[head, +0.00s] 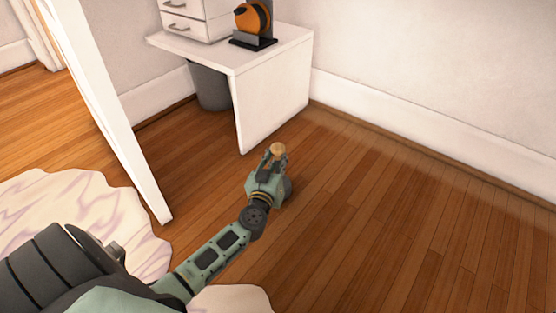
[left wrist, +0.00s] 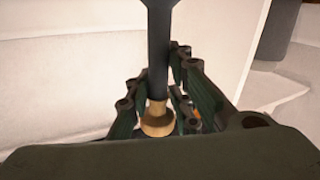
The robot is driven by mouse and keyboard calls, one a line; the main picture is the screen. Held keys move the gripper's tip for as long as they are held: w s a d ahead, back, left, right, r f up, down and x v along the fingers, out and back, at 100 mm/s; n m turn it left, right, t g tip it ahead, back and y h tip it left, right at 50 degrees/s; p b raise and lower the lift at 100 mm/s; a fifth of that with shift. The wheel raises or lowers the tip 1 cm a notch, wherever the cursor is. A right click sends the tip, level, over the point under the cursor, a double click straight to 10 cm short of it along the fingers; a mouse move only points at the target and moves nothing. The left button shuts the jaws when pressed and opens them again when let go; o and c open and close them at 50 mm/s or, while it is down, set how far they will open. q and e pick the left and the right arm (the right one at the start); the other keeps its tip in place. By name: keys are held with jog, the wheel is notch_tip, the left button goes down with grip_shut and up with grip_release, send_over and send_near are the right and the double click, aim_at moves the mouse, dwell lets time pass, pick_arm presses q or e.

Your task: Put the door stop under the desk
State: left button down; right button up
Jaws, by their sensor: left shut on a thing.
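The white desk (head: 275,95) stands against the wall at the top middle of the head view. My left gripper (head: 274,160) is low in front of the desk's near side panel, a little to its right in the picture. It is shut on the door stop (head: 277,149), whose tan rounded end shows at the fingertips. In the left wrist view the door stop (left wrist: 157,122) shows as a tan flared piece joined to a dark rod between the fingers. The gripper hides part of it. My right gripper is not in view.
A grey bin (head: 208,88) stands under the desk. White drawers (head: 195,20) and an orange-and-black device (head: 254,22) are on top. A white leaning post (head: 120,130) rises left of my arm. A pale rug (head: 60,200) lies at left. Wood floor at right is clear.

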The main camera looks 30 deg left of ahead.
pick_arm(q)
jog(key=shift+r, duration=0.2)
jog(key=shift+f, duration=0.1)
jog(key=c, duration=1.6)
grip_release()
jog(key=shift+f, duration=0.2)
jog(key=shift+r, duration=0.1)
jog(key=shift+s+r, duration=0.1)
jog(key=shift+s, duration=0.15)
jog(key=p+v, duration=0.5)
jog(key=v, duration=0.6)
jog(key=shift+s+d, duration=0.2)
jog(key=shift+s, duration=0.1)
